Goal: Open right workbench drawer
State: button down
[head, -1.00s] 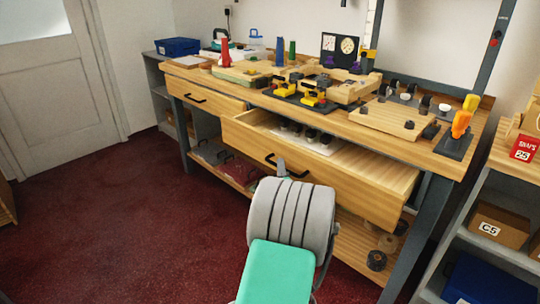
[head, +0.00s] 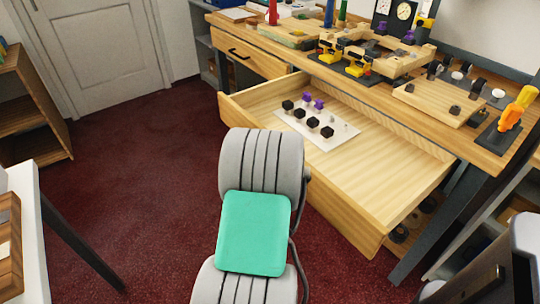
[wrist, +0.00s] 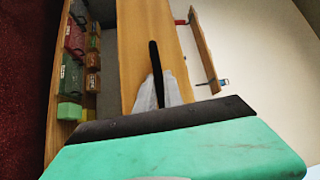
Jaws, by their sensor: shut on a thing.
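The right workbench drawer (head: 345,222) is pulled far out from the wooden workbench in the head view, its inside showing. A white sheet (head: 330,137) with several black and purple knob-like pieces lies inside it. In the wrist view, the pale wooden drawer front (wrist: 135,45) carries a black bar handle (wrist: 154,62). My gripper (wrist: 159,92) is shut on this handle, with a finger on each side of it. In the head view my arm hides the gripper and the handle.
The left drawer (head: 250,54) is closed. The bench top holds yellow-black tools (head: 358,65), a wooden board (head: 438,102) and an orange-handled tool (head: 514,110). Dark red carpet (head: 130,150) is free at left. A white-topped table (head: 28,225) stands at the near left.

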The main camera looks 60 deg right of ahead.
jog(key=shift+w+a, duration=0.1)
jog(key=shift+a, duration=0.25)
jog(key=c, duration=1.5)
grip_release()
jog(key=shift+a, duration=0.1)
jog(key=v, duration=0.7)
jog(key=shift+a+f, duration=0.1)
jog(key=shift+a, duration=0.2)
